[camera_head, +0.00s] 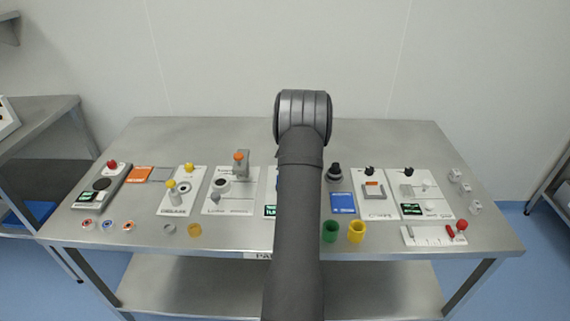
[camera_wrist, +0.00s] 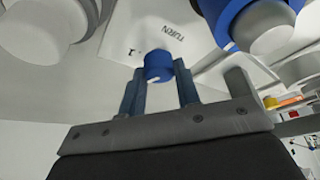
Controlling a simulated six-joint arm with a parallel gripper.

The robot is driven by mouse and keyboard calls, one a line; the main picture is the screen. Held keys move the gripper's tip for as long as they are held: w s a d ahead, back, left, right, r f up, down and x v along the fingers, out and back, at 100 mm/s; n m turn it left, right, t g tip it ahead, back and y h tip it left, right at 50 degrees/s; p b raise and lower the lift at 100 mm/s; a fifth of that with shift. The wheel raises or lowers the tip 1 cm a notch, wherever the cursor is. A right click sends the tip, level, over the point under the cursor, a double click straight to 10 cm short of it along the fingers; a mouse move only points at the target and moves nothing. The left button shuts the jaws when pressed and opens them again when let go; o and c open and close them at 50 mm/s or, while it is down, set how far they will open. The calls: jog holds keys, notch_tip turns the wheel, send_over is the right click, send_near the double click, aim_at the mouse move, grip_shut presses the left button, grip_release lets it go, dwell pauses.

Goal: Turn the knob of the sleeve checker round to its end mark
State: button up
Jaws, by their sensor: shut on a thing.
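In the wrist view, a small blue knob (camera_wrist: 158,64) with a white pointer line stands on a white panel (camera_wrist: 125,28). The panel carries the word TURN and a small dark mark to the left of the knob. My gripper (camera_wrist: 160,76) is shut on the knob, one finger on each side. The pointer line faces down toward the gripper in this view.
The steel table (camera_head: 130,230) holds several device panels on both sides of my arm. A white panel with an orange-topped post (camera_head: 239,157) is close on the left. A black knob (camera_head: 334,170), a blue panel (camera_head: 343,203) and green (camera_head: 330,232) and yellow (camera_head: 356,232) sleeves are close on the right.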

jog(key=m+h, duration=0.1)
jog(key=m, duration=0.2)
jog(key=shift+s+a+m+t, duration=0.1)
jog(key=shift+a+m+t, duration=0.05)
jog(key=shift+m+t, duration=0.25)
jog(key=shift+m+t+h, duration=0.4)
jog(key=shift+m+h, duration=0.3)
jog(key=shift+m, duration=1)
jog(key=o, duration=1)
jog(key=v, duration=1.7)
jog(key=shift+r, duration=0.25)
